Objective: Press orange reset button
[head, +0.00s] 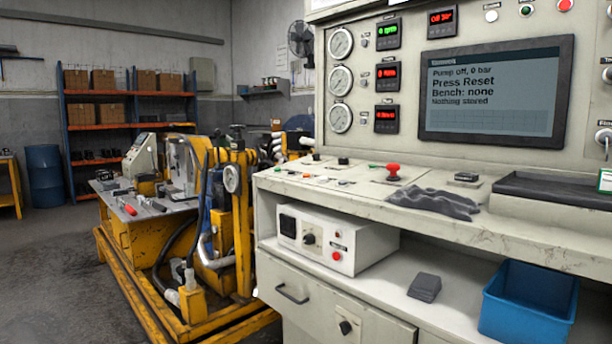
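The control console (285,185) fills the right half of the head view. On its sloped desk is a row of small buttons, with an orange-looking one (322,179) near the left end; its label is too small to read. A large red mushroom button (393,172) stands up to the right of that row. The screen (490,92) reads "Pump off, 0 bar", "Press Reset", "Bench: none", "Nothing stored". Neither of my grippers is in the head view.
A grey cloth (434,203) and a black tray (555,190) lie on the desk. Below are a white box (365,250) with a red button and a blue bin (530,303). A yellow test bench (150,255) stands left.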

